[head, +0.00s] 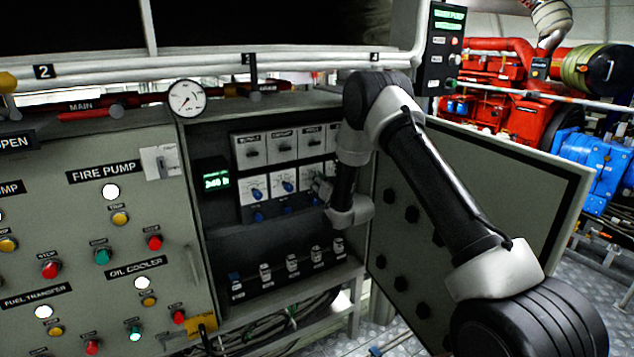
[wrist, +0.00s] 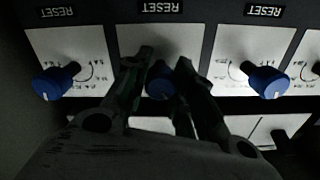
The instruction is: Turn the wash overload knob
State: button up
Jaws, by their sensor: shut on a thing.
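In the wrist view, my gripper (wrist: 165,70) has its two dark fingers on either side of a blue knob (wrist: 160,86) and is shut on it. The knob sits on a white plate with a RESET label that appears upside down. Other blue knobs stand to its left (wrist: 55,82) and right (wrist: 266,81). In the head view, my gripper (head: 322,188) reaches into the open cabinet at the right end of the row of blue knobs, and my arm hides part of that row. I cannot read which label marks the wash overload.
The open cabinet door (head: 470,190) stands to the right of my arm. Black switches (head: 283,147) sit above the knob row, and a row of small breakers (head: 291,263) sits below. A green display (head: 216,180) is at the left. A panel of buttons (head: 100,240) fills the left side.

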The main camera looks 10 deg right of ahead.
jog(key=shift+f+m, duration=0.1)
jog(key=shift+m, duration=0.5)
jog(key=o, duration=1)
jog(key=shift+o, duration=0.2)
jog(key=shift+s, duration=0.15)
jog(key=v, duration=1.1)
jog(key=shift+s, duration=0.35)
jog(key=shift+d, duration=0.15)
